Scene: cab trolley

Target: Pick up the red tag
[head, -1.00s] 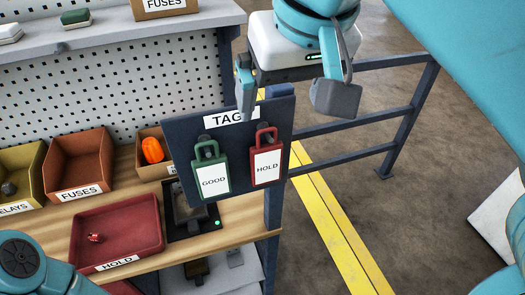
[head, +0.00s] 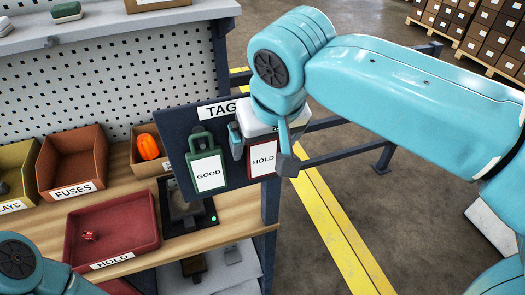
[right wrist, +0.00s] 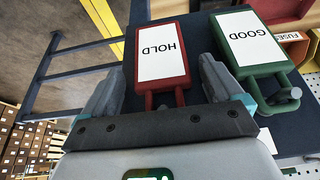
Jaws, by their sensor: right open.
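The red tag (head: 263,158), with a white HOLD label, hangs on the dark TAGS board (head: 180,125), right of the green GOOD tag (head: 208,171). My right gripper (head: 262,149) is open in front of the board, one finger on each side of the red tag. The gripper and arm hide the tag's top in the head view. In the right wrist view the red tag (right wrist: 162,55) shows between the open fingers (right wrist: 160,84), its red handle toward the palm. The green tag (right wrist: 250,42) is close beside one finger. My left gripper is out of view.
A red HOLD tray (head: 118,240) with a small red item stands on the wooden bench, beside a dark device (head: 184,212) with a green light. A FUSES bin (head: 72,160) and an orange item (head: 147,147) are behind. A dark railing (head: 385,155) runs right of the board.

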